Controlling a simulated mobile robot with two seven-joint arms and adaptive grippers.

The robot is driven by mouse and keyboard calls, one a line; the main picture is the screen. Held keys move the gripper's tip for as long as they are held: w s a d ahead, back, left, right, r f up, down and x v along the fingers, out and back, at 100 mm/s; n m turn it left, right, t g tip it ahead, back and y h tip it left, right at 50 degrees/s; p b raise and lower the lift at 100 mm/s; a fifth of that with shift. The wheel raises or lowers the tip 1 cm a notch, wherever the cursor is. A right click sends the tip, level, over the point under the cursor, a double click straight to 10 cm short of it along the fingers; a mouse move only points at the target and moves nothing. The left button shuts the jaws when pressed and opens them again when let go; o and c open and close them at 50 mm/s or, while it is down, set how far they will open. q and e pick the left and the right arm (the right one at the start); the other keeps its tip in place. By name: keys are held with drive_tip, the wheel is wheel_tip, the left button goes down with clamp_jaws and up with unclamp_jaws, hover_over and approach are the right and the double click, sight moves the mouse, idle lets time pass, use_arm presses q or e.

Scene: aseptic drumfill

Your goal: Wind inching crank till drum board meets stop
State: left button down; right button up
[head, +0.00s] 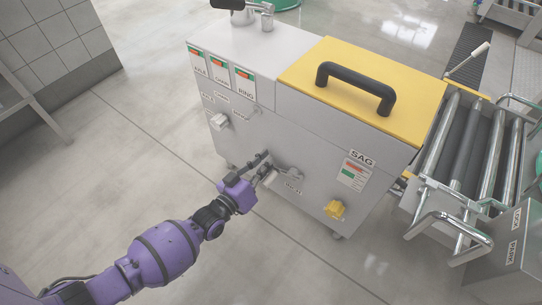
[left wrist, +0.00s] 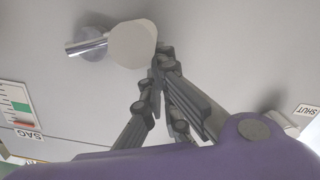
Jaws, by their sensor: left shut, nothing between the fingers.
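The inching crank (head: 292,174) is on the front face of the grey cabinet (head: 255,135), above a small label that seems to read INCH. In the left wrist view a pale rounded grip (left wrist: 133,43) stands beside a shiny metal hub (left wrist: 88,43), seemingly this crank. My left gripper (head: 266,163) is shut and empty close to the crank, partly hiding it. In the left wrist view its fingertips (left wrist: 160,58) are at the edge of the pale grip; I cannot tell whether they touch. I cannot make out the drum board or its stop. My right gripper is out of view.
A yellow lid (head: 345,65) with a black handle tops the cabinet. A pale knob (head: 219,121) and a yellow knob (head: 335,210) stick out of the front. A roller conveyor (head: 470,150) adjoins at the right.

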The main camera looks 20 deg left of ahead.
use_arm(q)
drive_tip(key=shift+a+f+n+b, duration=0.1)
drive_tip(key=shift+f+n+b, duration=0.3)
drive_tip(key=shift+f+n, duration=0.4)
drive_tip(key=shift+f+n+b, duration=0.7)
drive_tip(key=shift+f+b, duration=0.05)
